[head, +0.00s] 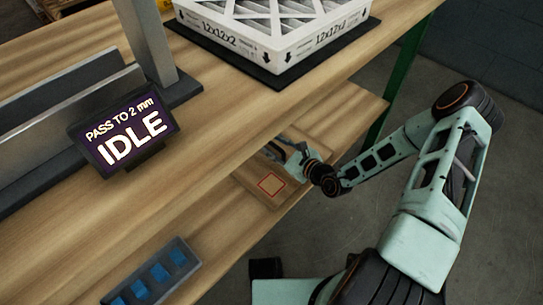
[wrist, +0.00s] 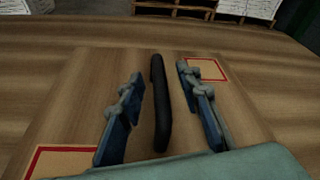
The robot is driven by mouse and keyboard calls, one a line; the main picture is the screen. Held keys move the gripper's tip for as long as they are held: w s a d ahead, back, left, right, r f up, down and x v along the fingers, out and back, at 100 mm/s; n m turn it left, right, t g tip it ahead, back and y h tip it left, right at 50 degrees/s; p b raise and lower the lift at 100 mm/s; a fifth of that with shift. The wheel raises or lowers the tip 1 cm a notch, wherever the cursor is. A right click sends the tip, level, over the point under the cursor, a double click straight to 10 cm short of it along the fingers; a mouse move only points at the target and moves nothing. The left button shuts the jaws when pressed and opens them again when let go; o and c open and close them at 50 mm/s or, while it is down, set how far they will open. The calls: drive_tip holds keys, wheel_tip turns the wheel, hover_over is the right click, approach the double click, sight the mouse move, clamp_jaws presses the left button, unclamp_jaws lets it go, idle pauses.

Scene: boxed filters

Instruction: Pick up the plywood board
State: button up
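The plywood board (head: 271,184) lies flat on the lower wooden shelf in the head view, with a red-outlined square near its front. In the wrist view the board (wrist: 78,105) carries a red outline at lower left and another at upper right. A black bar-shaped handle (wrist: 161,105) stands along its middle. My gripper (wrist: 160,72) is open, with one blue-padded finger on each side of the handle and a gap on both sides. In the head view my gripper (head: 293,155) is over the board and hides part of it.
The upper bench top overhangs the lower shelf. On top are a boxed filter (head: 275,30) on a dark mat and a display (head: 125,128) reading "PASS TO 2 mm IDLE". A grey tray with blue blocks (head: 152,275) is at lower left. A green post (head: 400,70) stands at the right.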

drive_tip(key=shift+w+a+f, duration=0.1)
drive_tip(key=shift+w+a, duration=0.15)
drive_tip(key=shift+w, duration=0.05)
drive_tip(key=shift+c, duration=0.3)
clamp_jaws()
